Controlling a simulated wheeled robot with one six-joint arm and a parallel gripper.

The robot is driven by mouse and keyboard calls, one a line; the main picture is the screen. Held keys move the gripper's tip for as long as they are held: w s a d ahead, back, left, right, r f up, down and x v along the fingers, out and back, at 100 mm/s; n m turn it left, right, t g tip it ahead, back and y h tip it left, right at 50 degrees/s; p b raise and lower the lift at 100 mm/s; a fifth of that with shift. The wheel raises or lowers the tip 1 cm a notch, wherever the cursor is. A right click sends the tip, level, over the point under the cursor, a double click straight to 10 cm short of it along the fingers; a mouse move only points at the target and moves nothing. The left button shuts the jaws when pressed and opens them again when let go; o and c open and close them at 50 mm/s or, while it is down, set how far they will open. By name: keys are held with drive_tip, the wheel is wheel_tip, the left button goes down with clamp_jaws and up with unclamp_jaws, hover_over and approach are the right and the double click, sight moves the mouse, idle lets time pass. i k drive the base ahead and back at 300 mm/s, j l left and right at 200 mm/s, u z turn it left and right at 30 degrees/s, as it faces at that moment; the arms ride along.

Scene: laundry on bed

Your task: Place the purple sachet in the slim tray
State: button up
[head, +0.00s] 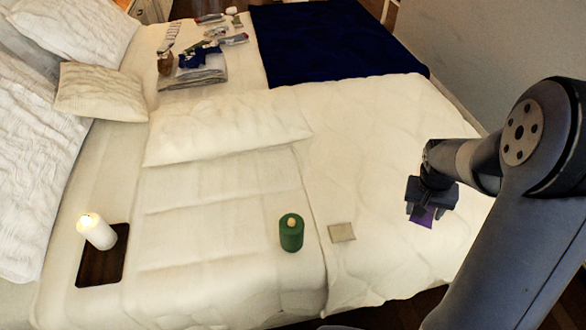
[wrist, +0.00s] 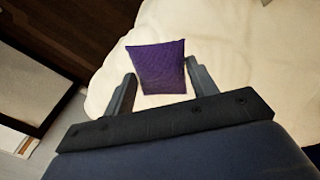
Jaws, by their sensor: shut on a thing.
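My gripper (head: 425,209) is at the right of the bed in the head view, shut on the purple sachet (head: 423,218). The sachet hangs below the fingers over the pale bedspread. In the wrist view the sachet (wrist: 158,67) stands out between the two fingers. A slim dark brown tray (head: 100,270) lies on the bed at the far left of the head view, well away from my gripper. A white lit candle (head: 98,232) stands at the tray's upper left and hides part of it.
A green cylinder (head: 291,234) and a small beige sachet (head: 341,232) lie between my gripper and the tray. A long white pillow (head: 228,127) lies behind. Folded clothes (head: 195,78) and small items sit near a dark blue blanket (head: 330,42). Bedspread is bare between cylinder and tray.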

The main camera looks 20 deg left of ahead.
sight(101, 265)
drive_tip(key=k+j+u, duration=0.1)
drive_tip(key=j, duration=0.45)
drive_tip(key=k+j+u, duration=0.1)
drive_tip(key=k+j, duration=0.15)
drive_tip(key=j, duration=0.35)
drive_tip(key=k+j+u, duration=0.1)
drive_tip(key=j, duration=0.45)
drive_tip(key=k+j+u, duration=0.1)
drive_tip(key=j, duration=0.5)
drive_tip(key=k+j+u, duration=0.15)
drive_tip(key=j, duration=0.45)
